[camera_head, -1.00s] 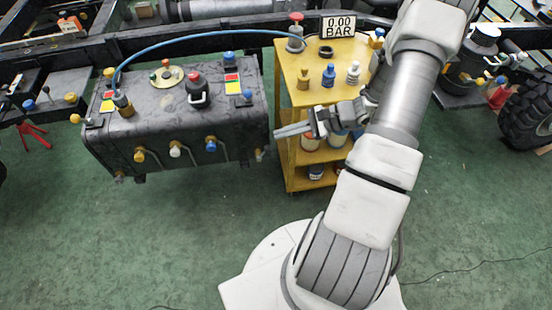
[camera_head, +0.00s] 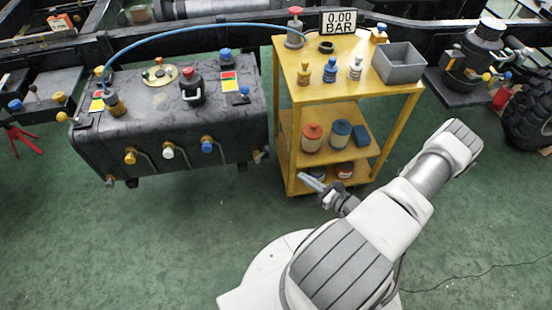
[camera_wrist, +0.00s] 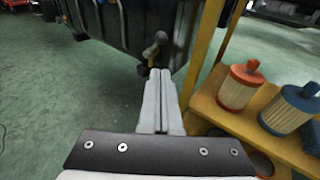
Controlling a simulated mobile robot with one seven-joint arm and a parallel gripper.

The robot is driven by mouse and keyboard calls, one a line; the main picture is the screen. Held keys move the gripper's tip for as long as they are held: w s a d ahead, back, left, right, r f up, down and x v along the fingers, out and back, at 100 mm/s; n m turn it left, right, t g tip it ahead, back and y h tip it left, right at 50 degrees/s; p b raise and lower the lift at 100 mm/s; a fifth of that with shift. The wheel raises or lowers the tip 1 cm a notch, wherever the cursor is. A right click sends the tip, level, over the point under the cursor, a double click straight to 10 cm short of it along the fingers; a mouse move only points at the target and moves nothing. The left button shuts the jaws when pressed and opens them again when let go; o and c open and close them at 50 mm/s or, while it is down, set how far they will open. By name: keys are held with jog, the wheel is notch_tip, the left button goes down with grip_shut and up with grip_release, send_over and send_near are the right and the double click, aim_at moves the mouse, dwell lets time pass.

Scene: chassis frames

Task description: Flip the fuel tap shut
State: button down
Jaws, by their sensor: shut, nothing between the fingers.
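A dark grey tank (camera_head: 170,120) hangs on the left. Its front face has taps with a yellow knob (camera_head: 130,157), a white knob (camera_head: 168,152) and a blue knob (camera_head: 207,146). A small brass-coloured tap (camera_head: 258,156) sits low at the tank's right end. A brass tap with a tilted handle (camera_wrist: 155,46) shows just beyond my fingertips in the wrist view; it looks like that same one. I cannot tell which is the fuel tap. My gripper (camera_head: 306,181) is shut and empty, low in front of the cart; its fingers (camera_wrist: 161,72) appear apart from the tap.
A blue hose (camera_head: 190,32) arches over the tank. The green floor (camera_head: 180,230) in front is clear.

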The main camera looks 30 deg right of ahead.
jog(key=shift+f, duration=0.15)
jog(key=b, duration=0.4)
send_near(264, 152)
jog(key=w+f, duration=0.2)
jog(key=w, duration=0.3)
jog(key=shift+w+a+r, duration=0.2)
jog(key=shift+r, duration=0.15)
jog(key=shift+a+r+n+h+p, duration=0.1)
jog(key=shift+r+n+h+p, duration=0.05)
jog(key=shift+n+h+p, duration=0.2)
